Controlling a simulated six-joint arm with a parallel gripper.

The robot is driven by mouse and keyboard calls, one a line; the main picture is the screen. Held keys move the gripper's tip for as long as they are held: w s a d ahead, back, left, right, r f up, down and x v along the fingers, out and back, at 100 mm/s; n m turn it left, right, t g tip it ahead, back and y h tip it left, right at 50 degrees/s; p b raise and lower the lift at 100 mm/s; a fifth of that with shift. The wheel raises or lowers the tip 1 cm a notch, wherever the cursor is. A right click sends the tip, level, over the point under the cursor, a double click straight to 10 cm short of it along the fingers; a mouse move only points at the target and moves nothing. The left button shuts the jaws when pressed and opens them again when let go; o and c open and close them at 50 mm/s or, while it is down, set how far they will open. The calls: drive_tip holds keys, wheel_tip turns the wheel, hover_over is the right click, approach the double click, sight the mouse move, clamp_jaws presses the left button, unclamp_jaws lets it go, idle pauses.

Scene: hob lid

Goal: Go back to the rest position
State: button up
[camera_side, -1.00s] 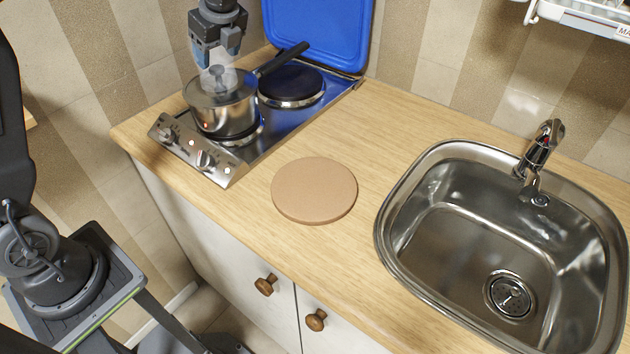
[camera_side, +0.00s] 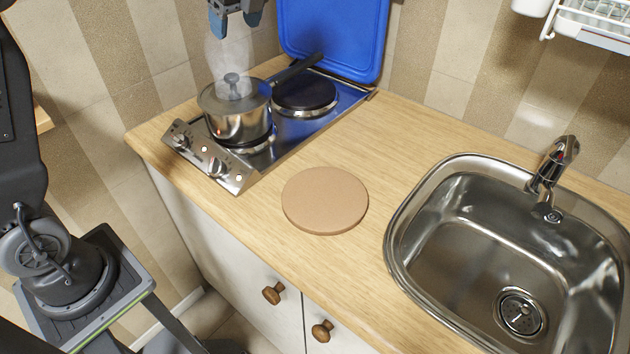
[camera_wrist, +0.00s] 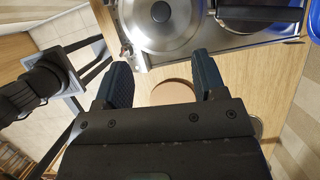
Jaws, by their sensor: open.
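My gripper (camera_side: 233,32) is at the top of the side view, above the pot and clear of it. Its jaws are apart with nothing between them; in the wrist view its two fingers (camera_wrist: 160,84) also stand apart. The steel pot (camera_side: 239,123) stands on the front burner of the hob, with its lid (camera_side: 232,95) on and steam rising from it. The lid also shows in the wrist view (camera_wrist: 160,22). The blue hob lid (camera_side: 335,40) stands upright behind the hob (camera_side: 240,180).
A dark rear burner (camera_side: 305,93) lies beside the pot. The pot's black handle (camera_side: 297,70) points to the back right. A round tan board (camera_side: 325,200) lies on the wooden counter (camera_side: 420,130). The sink (camera_side: 395,235) and tap (camera_side: 552,175) are at right. A rack (camera_side: 595,30) hangs at top right.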

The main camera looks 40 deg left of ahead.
drive_tip(key=s+d+f+n+t+h, duration=0.1)
drive_tip(key=s+d+f+n, duration=0.1)
drive_tip(key=s+n, duration=0.4)
drive_tip(key=s+d+f+n+t+h, duration=0.2)
drive_tip(key=s+n, duration=0.4)
drive_tip(key=s, duration=0.4)
drive_tip(key=s+d+f+n+t+h, duration=0.1)
drive_tip(key=s+d+f+n+t, duration=0.1)
drive_tip(key=s+n, duration=0.4)
drive_tip(key=shift+s+d+f+n, duration=0.4)
drive_tip(key=shift+s+d+f, duration=0.2)
drive_tip(key=shift+s+d, duration=0.55)
drive_tip(key=shift+w+d, duration=0.2)
drive_tip(key=shift+w, duration=0.05)
